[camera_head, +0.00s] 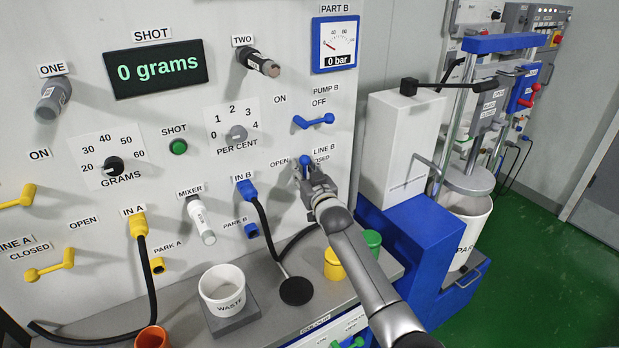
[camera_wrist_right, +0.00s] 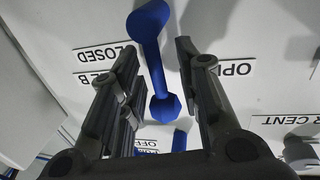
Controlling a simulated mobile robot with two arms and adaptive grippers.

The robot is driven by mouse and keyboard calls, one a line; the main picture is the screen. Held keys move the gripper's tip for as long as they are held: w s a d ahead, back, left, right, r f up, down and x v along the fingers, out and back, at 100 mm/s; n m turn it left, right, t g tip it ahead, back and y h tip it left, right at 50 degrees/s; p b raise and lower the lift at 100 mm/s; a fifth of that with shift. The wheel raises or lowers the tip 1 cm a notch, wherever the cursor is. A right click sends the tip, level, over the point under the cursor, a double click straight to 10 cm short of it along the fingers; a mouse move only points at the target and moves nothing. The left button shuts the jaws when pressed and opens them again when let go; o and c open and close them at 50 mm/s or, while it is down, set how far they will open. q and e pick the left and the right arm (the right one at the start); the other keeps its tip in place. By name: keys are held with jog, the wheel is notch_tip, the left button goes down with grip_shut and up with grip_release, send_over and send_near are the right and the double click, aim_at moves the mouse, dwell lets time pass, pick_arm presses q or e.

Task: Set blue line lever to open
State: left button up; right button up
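The blue LINE B lever (camera_head: 305,160) is on the white panel between the OPEN label on the left and the CLOSED label on the right. In the head view my right gripper (camera_head: 311,179) is at the lever and hides most of it. In the right wrist view, where the labels are upside down, the lever (camera_wrist_right: 155,60) lies between the two spread fingers of my right gripper (camera_wrist_right: 160,85). Gaps show on both sides, so the gripper is open around it. The lever's rounded end lies between the OPEN and CLOSED labels. My left gripper is out of view.
The blue PUMP B lever (camera_head: 314,121) is just above. The blue IN B connector (camera_head: 246,190) and its black hose are at the left. A yellow pot (camera_head: 334,264) and a green pot (camera_head: 373,241) stand below, near my forearm. A white-and-blue machine (camera_head: 403,150) stands close on the right.

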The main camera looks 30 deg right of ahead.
jog(key=s+a, duration=0.1)
jog(key=s, duration=1)
jog(key=shift+s+a, duration=0.25)
jog(key=shift+s, duration=0.1)
jog(key=shift+r, duration=0.1)
